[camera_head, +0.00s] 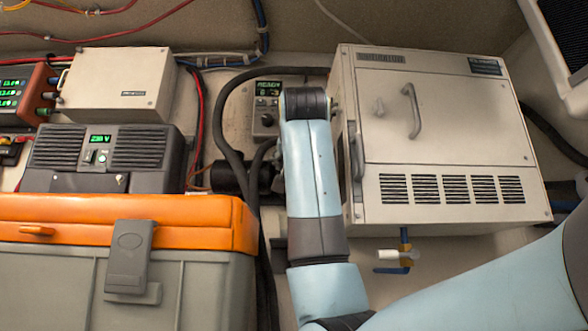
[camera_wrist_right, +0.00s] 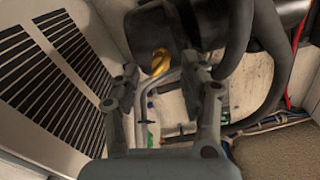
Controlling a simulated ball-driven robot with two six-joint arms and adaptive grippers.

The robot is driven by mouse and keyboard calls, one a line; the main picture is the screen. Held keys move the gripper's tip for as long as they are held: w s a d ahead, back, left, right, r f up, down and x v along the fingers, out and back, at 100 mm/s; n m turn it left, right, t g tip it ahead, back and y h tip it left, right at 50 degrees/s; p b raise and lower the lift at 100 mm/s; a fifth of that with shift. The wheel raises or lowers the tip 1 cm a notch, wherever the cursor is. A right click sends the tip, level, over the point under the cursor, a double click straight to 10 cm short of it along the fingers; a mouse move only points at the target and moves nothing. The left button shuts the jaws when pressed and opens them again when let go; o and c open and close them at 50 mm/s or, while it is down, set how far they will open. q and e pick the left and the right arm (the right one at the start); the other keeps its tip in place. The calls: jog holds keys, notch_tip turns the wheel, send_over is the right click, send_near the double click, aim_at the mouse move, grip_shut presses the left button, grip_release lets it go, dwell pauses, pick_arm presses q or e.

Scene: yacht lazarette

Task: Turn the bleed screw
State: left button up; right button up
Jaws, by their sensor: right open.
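A small brass-yellow fitting (camera_wrist_right: 160,62), which may be the bleed screw, shows in the right wrist view beside a dark cylindrical body (camera_wrist_right: 210,20). My right gripper (camera_wrist_right: 162,74) is open, with its two fingers spread on either side of the fitting in that view. I cannot tell whether either finger touches it. In the head view my right arm reaches up the middle and hides the fitting and most of the gripper. The dark cylinder also shows there (camera_head: 232,179), left of my arm. My left gripper is not in view.
A cream cabinet (camera_head: 445,140) with handle and vents stands right of my arm. Left are an orange-lidded grey case (camera_head: 190,222), a dark vented unit (camera_head: 60,150) and a cream box (camera_head: 118,85). Black hoses (camera_head: 222,128) run close to my arm. A control panel (camera_head: 262,110) is behind.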

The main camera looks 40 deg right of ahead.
jog(key=shift+x, duration=1.1)
grip_shut()
